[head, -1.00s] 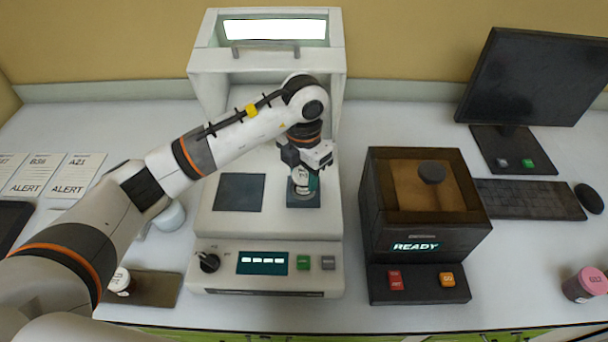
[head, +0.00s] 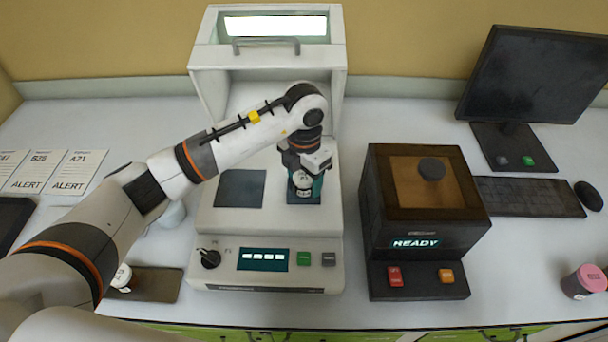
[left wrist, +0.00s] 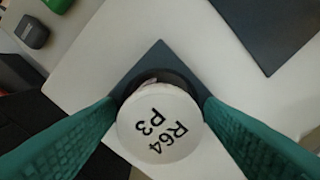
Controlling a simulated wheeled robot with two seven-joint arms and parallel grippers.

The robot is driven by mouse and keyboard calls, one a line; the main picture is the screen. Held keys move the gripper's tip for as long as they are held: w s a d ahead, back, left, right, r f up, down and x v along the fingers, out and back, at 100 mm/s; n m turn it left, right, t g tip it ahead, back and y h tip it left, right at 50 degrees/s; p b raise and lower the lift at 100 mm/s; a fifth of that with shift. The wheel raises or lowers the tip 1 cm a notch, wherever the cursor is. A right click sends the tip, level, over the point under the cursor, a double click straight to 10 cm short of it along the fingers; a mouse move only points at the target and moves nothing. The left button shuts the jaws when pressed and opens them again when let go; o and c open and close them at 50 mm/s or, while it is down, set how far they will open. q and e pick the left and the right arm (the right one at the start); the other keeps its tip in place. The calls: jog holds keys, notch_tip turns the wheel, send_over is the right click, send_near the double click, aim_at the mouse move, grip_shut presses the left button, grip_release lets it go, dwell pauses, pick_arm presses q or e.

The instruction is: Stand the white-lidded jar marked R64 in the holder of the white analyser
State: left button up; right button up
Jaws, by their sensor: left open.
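The white-lidded jar marked R64 (left wrist: 160,128) is upright at the dark square holder (left wrist: 147,60) of the white analyser. In the head view the jar (head: 303,181) shows at the holder (head: 305,198) under my left gripper (head: 304,175). The left wrist view shows its lid reading R64 P3 between the two teal fingers of my left gripper (left wrist: 160,115), which are open, one on each side. The jar's lower part is mostly hidden. The white analyser (head: 215,225) has its hood raised. My right gripper is not in view.
A dark machine reading READY (head: 425,225) stands right of the analyser. A dark tray (head: 158,286) with a white-lidded jar (head: 122,277) lies at front left. A pink-lidded jar (head: 585,281) stands far right. ALERT cards (head: 78,172) lie at left.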

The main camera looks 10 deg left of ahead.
aim_at(304, 176)
pick_arm(q)
jog(key=shift+r, duration=0.25)
notch_tip(304, 176, up, 12)
jog(key=b, duration=0.3)
jog(key=shift+f, duration=0.1)
